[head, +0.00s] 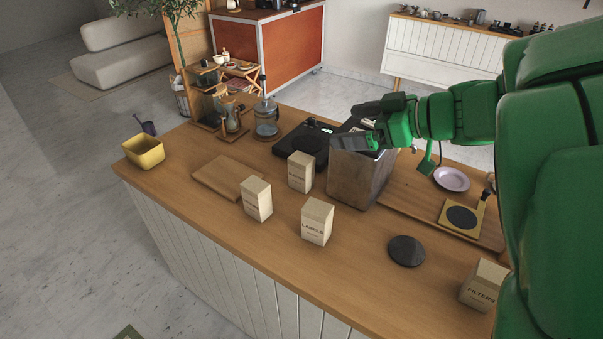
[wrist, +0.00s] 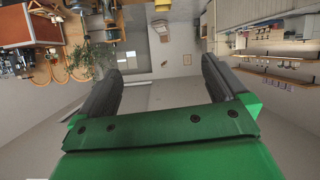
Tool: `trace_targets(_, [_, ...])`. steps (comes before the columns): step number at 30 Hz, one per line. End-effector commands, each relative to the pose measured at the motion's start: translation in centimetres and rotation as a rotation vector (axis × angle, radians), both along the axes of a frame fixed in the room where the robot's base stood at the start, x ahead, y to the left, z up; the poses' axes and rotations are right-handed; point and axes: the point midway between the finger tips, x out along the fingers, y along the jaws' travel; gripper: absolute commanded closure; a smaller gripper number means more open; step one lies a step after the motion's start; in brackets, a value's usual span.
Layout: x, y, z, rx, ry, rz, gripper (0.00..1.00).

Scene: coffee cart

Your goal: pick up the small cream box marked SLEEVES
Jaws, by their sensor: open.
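Several small cream boxes stand upright on the wooden counter in the head view. One box (head: 317,221) reads LABELS and another (head: 482,285), at the front right, reads FILTERS. The print on the left cream box (head: 257,200) and the back cream box (head: 301,172) is too small to read surely, so I cannot tell which is marked SLEEVES. My gripper (head: 347,126) is open and empty, above the dark metal bin, to the right of and higher than the back box. In the wrist view my open gripper (wrist: 163,64) shows no box between its fingers.
The dark metal bin (head: 357,178) stands close right of the back box. A wooden board (head: 220,178), yellow tub (head: 143,151), black scale (head: 300,143) and glass press (head: 266,122) lie left and behind. A black disc (head: 406,251) lies right. The counter's front left is clear.

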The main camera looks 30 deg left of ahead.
Motion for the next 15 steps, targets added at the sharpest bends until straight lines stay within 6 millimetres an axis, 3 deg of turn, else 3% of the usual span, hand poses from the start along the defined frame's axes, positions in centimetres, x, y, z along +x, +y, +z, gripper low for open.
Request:
trace_targets(11, [3.5,3.1,0.0,-0.029,-0.278,-0.004,0.0])
trace_targets(15, [5.6,5.0,0.2,-0.055,-0.443,-0.007,0.0])
